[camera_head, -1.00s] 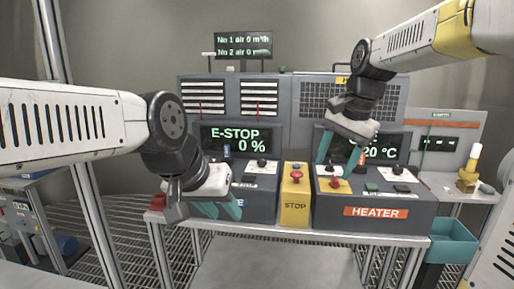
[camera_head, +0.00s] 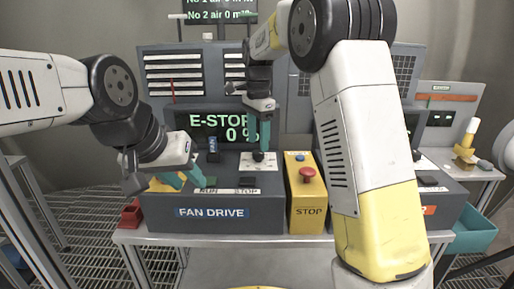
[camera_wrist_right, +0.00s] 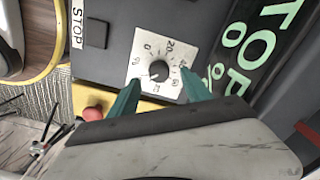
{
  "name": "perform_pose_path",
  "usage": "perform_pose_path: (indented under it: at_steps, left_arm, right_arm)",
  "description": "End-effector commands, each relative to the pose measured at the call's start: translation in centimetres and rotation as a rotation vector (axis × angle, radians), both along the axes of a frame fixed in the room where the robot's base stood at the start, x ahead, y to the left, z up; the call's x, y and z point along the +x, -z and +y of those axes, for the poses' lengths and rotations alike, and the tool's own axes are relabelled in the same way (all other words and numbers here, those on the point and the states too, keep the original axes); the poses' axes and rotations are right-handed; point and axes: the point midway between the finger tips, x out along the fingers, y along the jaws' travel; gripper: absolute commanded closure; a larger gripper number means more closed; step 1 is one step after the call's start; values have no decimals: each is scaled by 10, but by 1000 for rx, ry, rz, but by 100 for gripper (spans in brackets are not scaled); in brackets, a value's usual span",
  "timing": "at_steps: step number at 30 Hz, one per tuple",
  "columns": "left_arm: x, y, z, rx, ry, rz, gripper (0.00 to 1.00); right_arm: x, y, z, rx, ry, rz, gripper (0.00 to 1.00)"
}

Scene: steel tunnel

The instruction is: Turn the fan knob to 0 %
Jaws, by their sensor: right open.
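The fan knob (camera_wrist_right: 158,71) is a small dark knob on a white percent dial (camera_wrist_right: 160,62) in the right wrist view. I cannot read its pointer surely. My right gripper (camera_wrist_right: 160,78) is open, its teal fingertips apart at either side of the knob in that view; I cannot tell whether they touch it. The fan drive box (camera_head: 215,213) has a screen (camera_head: 216,128) reading "E-STOP 0 %". My left gripper (camera_head: 187,180) is open at the box's left end, beside the RUN button.
A yellow STOP box (camera_head: 305,200) with a red button (camera_head: 307,174) stands right of the fan drive. A STOP button (camera_head: 247,181) lies in front of the dial. My right arm covers much of the heater box. A teal bin (camera_head: 474,233) hangs at right.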

Motion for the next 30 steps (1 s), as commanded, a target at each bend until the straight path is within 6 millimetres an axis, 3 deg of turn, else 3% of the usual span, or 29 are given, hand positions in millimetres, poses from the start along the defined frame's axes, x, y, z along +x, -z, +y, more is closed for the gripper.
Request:
perform_pose_path:
  at_steps: [6, 17, 26, 30]
  left_arm:
    - [0, 0, 0, 0, 0, 0, 64]
    - [0, 0, 0, 0, 0, 0, 64]
    - [0, 0, 0, 0, 0, 0, 64]
    - [0, 0, 0, 0, 0, 0, 64]
  right_arm:
    - [0, 29, 0, 0, 0, 2, 43]
    - [0, 37, -1, 0, 0, -1, 43]
    - [0, 36, -1, 0, 0, -1, 98]
    - [0, 36, -1, 1, -3, -1, 100]
